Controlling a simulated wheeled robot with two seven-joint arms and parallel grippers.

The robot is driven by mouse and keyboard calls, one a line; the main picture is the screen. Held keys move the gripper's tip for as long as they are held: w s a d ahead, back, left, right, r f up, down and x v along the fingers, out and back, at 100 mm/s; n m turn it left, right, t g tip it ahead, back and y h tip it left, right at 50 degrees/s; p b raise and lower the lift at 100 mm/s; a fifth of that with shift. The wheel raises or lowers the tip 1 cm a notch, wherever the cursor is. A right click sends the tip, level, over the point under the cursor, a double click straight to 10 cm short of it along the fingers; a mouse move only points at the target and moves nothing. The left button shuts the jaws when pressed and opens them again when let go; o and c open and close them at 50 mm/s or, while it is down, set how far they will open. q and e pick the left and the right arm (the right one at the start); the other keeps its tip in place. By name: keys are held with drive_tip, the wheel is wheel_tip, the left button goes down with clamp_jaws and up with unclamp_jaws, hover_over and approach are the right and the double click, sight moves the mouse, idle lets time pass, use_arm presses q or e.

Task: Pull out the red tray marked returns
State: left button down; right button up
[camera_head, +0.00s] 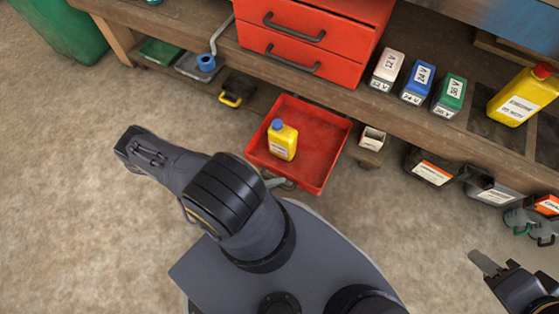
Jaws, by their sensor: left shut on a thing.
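The red tray (312,158) sticks out from under the bench, over the floor. No returns marking shows on it from here. A small yellow bottle with a blue cap (283,141) stands upright inside it, left of the middle. My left gripper (281,184) is at the middle of the tray's front edge, shut on its handle. My own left arm hides most of the gripper and handle. My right gripper (487,264) is at the lower right, away from the tray, partly cut off by the picture edge; its finger opening is unclear.
Above is a red drawer unit (306,38) with dark handles. White, blue and green battery packs (418,82) and a yellow jug (524,96) stand on the bench. Several dark items lie below at the right. The floor (70,190) is clear at the left.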

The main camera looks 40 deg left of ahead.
use_arm(q)
drive_tip(key=shift+s+a, duration=0.1)
idle(0.3)
drive_tip(key=c, duration=1.5)
unclamp_jaws()
drive_tip(key=shift+o, duration=0.2)
drive_tip(key=p+v, duration=0.1)
drive_tip(key=v, duration=0.6)
drive_tip(key=shift+s+a, duration=0.2)
drive_tip(key=shift+s, duration=0.15)
